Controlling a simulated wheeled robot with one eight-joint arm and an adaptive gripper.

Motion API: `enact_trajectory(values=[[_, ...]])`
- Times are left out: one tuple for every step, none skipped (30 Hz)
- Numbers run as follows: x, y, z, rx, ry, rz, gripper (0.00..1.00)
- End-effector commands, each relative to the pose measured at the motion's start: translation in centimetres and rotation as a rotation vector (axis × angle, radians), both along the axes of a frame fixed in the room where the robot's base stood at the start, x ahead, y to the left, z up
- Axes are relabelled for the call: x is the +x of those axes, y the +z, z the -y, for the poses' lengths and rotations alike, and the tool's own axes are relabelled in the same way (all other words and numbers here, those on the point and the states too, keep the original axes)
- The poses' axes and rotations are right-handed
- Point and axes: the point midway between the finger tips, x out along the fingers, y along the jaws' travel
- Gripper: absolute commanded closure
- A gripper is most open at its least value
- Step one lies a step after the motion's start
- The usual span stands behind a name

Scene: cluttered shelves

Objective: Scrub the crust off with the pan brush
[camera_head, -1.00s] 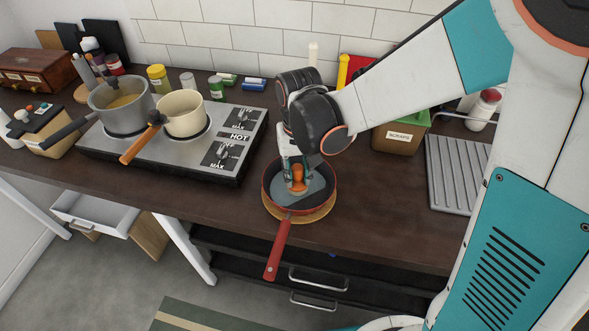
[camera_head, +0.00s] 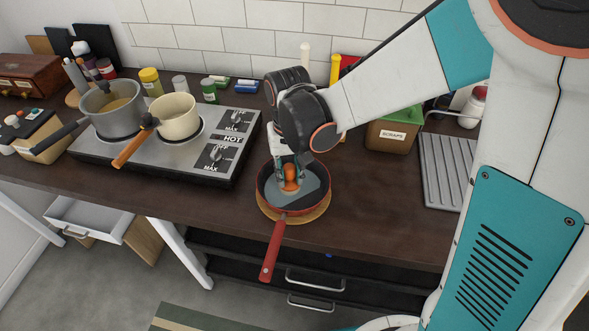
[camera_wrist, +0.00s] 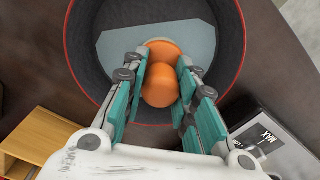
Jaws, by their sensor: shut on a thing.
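The pan (camera_head: 325,178), dark inside with a red rim and red handle (camera_head: 273,250), sits on a round wooden trivet (camera_head: 318,215). My gripper (camera_head: 290,176) points down into the pan and is shut on the orange knob of the pan brush (camera_head: 291,184). In the wrist view the brush (camera_wrist: 160,85) stands between my teal fingers (camera_wrist: 160,92), its orange base over the pan floor. A flat grey-blue patch (camera_wrist: 115,48) covers part of the floor beside it; I cannot tell if this is the crust. The brush's underside is hidden.
A two-burner hot plate (camera_head: 195,165) with a steel pot (camera_head: 115,118) and a cream saucepan (camera_head: 178,118) stands left. A scraps bin (camera_head: 393,138) and ribbed drainer (camera_head: 447,170) stand right. The counter between pan and drainer is clear.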

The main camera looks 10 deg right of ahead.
Motion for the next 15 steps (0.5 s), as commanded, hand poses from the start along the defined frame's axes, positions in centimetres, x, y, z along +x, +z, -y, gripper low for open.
enact_trajectory(values=[[0.24,-0.19,-0.26,0.002,0.001,0.002,1.0],[0.29,-0.19,-0.31,0.002,0.001,0.002,1.0],[0.32,-0.19,-0.33,0.002,0.001,0.002,1.0],[0.33,-0.19,-0.34,0.002,0.001,0.003,1.0],[0.32,-0.19,-0.33,0.002,0.001,0.003,1.0],[0.32,-0.19,-0.33,0.002,0.001,0.003,1.0],[0.31,-0.19,-0.33,0.002,0.001,0.003,1.0],[0.31,-0.2,-0.32,0.002,0.001,0.003,1.0],[0.31,-0.19,-0.32,0.002,0.001,0.003,1.0],[0.31,-0.16,-0.32,0.002,0.001,0.003,1.0],[0.31,-0.11,-0.32,0.002,0.001,0.003,1.0],[0.31,0.03,-0.32,0.002,0.001,0.003,1.0],[0.31,0.18,-0.32,0.002,0.001,0.003,1.0],[0.3,0.37,-0.31,0.002,0.0,0.003,1.0],[0.3,0.69,-0.31,0.002,0.001,0.002,1.0]])
